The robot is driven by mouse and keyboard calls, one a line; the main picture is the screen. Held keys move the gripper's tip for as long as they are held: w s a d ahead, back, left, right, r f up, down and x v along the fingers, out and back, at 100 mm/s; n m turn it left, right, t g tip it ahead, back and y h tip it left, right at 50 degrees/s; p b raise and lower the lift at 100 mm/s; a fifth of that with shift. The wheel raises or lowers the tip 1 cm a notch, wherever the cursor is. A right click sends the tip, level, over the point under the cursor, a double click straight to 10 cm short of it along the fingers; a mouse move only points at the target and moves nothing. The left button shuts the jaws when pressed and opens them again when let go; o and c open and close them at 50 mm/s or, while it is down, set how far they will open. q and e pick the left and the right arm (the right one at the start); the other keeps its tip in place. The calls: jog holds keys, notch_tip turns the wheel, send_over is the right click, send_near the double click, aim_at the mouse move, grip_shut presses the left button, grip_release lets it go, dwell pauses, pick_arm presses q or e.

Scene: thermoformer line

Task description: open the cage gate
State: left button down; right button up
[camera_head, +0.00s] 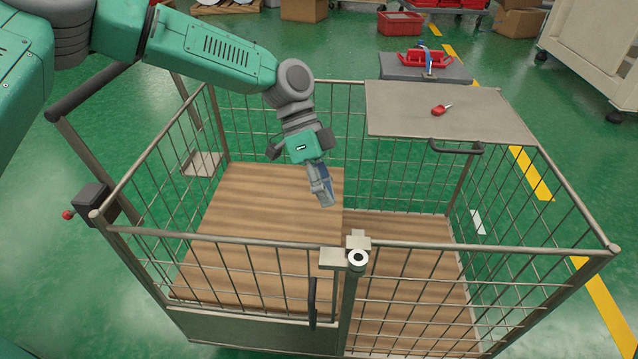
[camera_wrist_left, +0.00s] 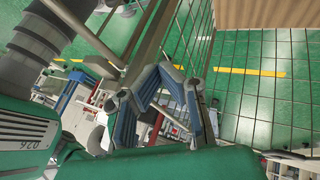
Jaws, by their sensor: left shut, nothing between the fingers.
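The wire-mesh cage gate (camera_head: 250,328) is the front left panel of the cart, with a solid grey strip along its bottom. It stands in line with the front side, against the middle post (camera_head: 348,305). A dark upright handle (camera_head: 312,303) sits at its right end. A metal latch block (camera_head: 333,258) with a round-ended pin (camera_head: 358,258) is at the top of the post. My left gripper (camera_head: 325,198) points down over the cage, behind the latch and apart from it. It is shut and empty; its blue-padded fingers (camera_wrist_left: 158,105) show in the wrist view. My right gripper is out of view.
A red-knobbed box (camera_head: 92,203) sticks out at the left corner. Green floor surrounds the cart.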

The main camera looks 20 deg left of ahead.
pick_arm(q)
jog(key=s+d+f+b, duration=0.1)
jog(key=s+d+f, duration=0.2)
jog(key=s+f, duration=0.1)
jog(key=shift+s+d, duration=0.3)
jog(key=shift+s, duration=0.5)
